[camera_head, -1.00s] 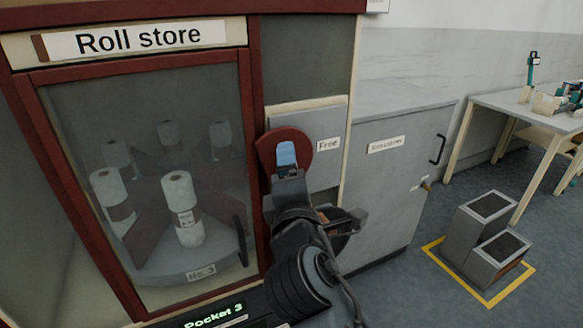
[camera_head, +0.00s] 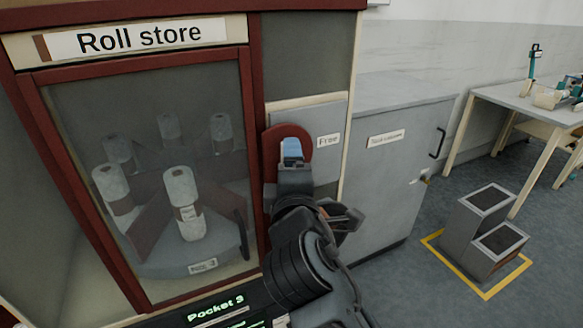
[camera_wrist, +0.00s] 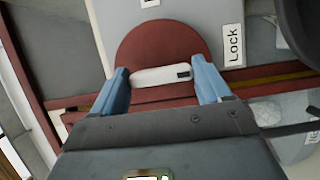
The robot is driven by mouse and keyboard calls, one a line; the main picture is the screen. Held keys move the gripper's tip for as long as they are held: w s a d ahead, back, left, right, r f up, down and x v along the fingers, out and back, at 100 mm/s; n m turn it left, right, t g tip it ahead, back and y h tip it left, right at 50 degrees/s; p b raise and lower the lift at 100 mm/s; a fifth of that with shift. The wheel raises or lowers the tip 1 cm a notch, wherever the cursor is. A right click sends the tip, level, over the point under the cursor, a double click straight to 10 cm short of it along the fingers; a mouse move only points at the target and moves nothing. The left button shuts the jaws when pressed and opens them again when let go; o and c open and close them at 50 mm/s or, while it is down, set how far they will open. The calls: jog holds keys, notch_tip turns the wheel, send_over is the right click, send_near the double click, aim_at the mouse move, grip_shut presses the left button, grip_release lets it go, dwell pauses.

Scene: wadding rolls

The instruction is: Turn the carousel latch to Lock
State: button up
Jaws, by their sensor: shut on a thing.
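The carousel latch is a dark red round plate (camera_head: 272,143) on a grey panel right of the roll store door. In the wrist view the plate (camera_wrist: 160,42) carries a pale bar handle (camera_wrist: 155,77) with a dark mark near its right end. My gripper (camera_wrist: 162,84) has its blue fingers at the two ends of this handle and is shut on it. The head view shows my gripper (camera_head: 292,150) in front of the plate, hiding the handle. A "Lock" label (camera_wrist: 232,45) is right of the plate in the wrist view, near the marked end. A "Free" label (camera_head: 328,141) is right of it in the head view.
The glazed roll store door (camera_head: 90,110) shows several white rolls on a carousel. A "Pocket 3" display (camera_head: 215,308) is below. A grey cabinet (camera_head: 385,195) stands close on the right. Beyond it are a grey stepped block (camera_head: 465,235) and a table (camera_head: 510,100).

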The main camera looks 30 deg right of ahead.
jog(key=o, duration=1)
jog(key=b+v, duration=0.1)
jog(key=v, duration=0.7)
jog(key=shift+b, duration=0.3)
jog(key=s+f+m+g+y, duration=0.1)
jog(key=s+f+m+y, duration=0.35)
jog(key=s+f, duration=1)
jog(key=s+d+r+m, duration=0.1)
jog(key=s+m, duration=0.2)
jog(key=s, duration=0.4)
jog(key=s+d+m+y, duration=0.1)
jog(key=s+m, duration=0.2)
jog(key=s, duration=0.4)
jog(key=s+d+r+m+y, duration=0.1)
jog(key=s+d+m, duration=0.1)
jog(key=s, duration=0.5)
jog(key=shift+s+r+m+g+y, duration=0.1)
jog(key=shift+r+m+g+y, duration=0.15)
jog(key=shift+r+m+g, duration=0.15)
